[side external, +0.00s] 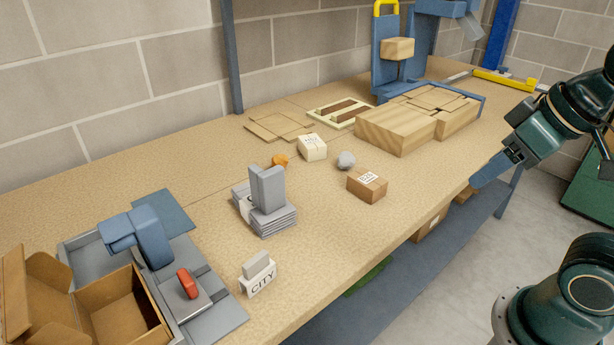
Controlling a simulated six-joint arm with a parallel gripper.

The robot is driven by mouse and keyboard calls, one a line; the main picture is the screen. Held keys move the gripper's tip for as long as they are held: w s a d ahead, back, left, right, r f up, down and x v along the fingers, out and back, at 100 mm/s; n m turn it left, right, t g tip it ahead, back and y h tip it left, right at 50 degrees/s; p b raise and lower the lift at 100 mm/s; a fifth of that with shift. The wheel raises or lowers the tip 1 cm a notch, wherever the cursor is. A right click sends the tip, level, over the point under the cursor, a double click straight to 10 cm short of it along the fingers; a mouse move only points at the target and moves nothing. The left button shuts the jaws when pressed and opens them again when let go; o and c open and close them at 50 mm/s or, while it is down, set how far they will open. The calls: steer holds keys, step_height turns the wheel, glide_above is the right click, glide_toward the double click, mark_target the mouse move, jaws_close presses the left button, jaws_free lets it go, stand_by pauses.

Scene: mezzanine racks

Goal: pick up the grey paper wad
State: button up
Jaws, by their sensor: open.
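The grey paper wad (346,160) is a small crumpled ball on the tan workbench. It lies between a cream box with print on it (312,147) and a brown labelled box (367,185), apart from both. My gripper (490,172) is at the right, by the bench's front edge, well away from the wad. It is open, with nothing seen between its fingers, and its fingertips are small and partly unclear here.
Wooden blocks (395,130) stand between the wad and the back right. An orange lump (280,160) and a grey stack (268,205) lie to its left. An open cardboard box (115,305) is at the front left. Bare bench (330,235) lies in front.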

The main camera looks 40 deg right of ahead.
steer(key=m+h, duration=0.1)
steer(key=m, duration=2)
glide_above(350, 155)
steer(key=s+a, duration=0.2)
steer(key=s, duration=0.4)
step_height(350, 155, down, 9)
steer(key=shift+g, duration=0.5)
steer(key=shift+w+x, duration=0.2)
steer(key=shift+x, duration=4.25)
steer(key=shift+d+r, duration=0.1)
steer(key=shift+d, duration=0.05)
steer(key=shift+d+x, duration=0.2)
steer(key=shift+x, duration=2.4)
steer(key=shift+w, duration=0.15)
